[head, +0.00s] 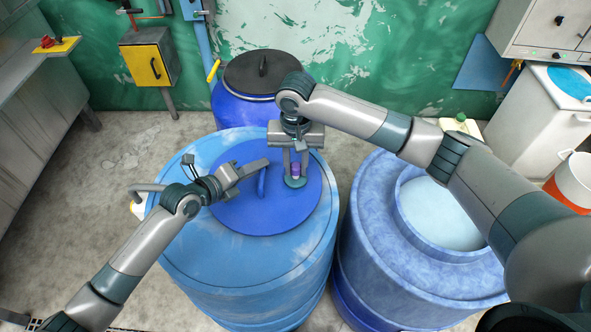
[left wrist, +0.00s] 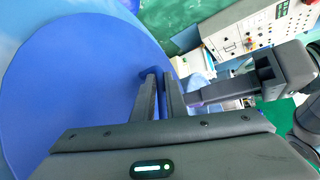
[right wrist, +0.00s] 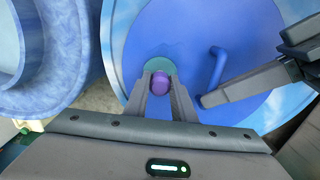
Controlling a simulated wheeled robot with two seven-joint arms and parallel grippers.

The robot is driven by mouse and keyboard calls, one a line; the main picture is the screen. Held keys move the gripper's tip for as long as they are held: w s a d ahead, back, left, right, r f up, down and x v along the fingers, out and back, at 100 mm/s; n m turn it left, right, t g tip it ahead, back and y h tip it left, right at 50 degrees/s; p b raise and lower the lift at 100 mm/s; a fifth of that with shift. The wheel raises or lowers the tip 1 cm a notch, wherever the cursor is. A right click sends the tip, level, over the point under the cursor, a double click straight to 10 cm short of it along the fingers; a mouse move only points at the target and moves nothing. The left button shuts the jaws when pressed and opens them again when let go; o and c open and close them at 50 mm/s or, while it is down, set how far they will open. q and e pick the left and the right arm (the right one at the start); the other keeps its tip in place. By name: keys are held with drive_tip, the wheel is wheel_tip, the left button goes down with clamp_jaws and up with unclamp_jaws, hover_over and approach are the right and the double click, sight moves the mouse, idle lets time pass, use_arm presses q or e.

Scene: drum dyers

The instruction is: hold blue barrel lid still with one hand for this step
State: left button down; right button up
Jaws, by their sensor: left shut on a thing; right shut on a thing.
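The blue barrel lid (head: 240,215) lies flat on top of the large light-blue barrel (head: 190,250). Its raised blue bar handle (head: 262,184) shows near the middle, and also in the right wrist view (right wrist: 217,68). My left gripper (head: 262,166) is shut on one end of this handle; its two fingers lie close together in the left wrist view (left wrist: 161,80). My right gripper (head: 294,172) points down and is shut on a small purple-topped piece (right wrist: 160,84) with a round teal base (right wrist: 160,66). The base is at the lid's surface, right of the handle; exact contact is unclear.
A dark-blue barrel with a black lid (head: 262,72) stands behind. An open light-blue barrel (head: 370,235) with pale contents stands close on the right. Grey floor is clear at the left.

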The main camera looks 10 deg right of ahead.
drive_tip(key=shift+w+d, duration=0.1)
drive_tip(key=shift+w, duration=0.55)
drive_tip(key=shift+w, duration=0.1)
drive_tip(key=shift+w+d, duration=0.2)
drive_tip(key=shift+w, duration=0.7)
drive_tip(key=shift+w+d, duration=0.15)
drive_tip(key=shift+w, duration=0.7)
drive_tip(key=shift+s+f, duration=0.1)
drive_tip(key=shift+s, duration=0.15)
drive_tip(key=shift+s+a, duration=0.2)
drive_tip(key=shift+s, duration=0.65)
drive_tip(key=shift+s+a, duration=0.15)
drive_tip(key=shift+s, duration=0.65)
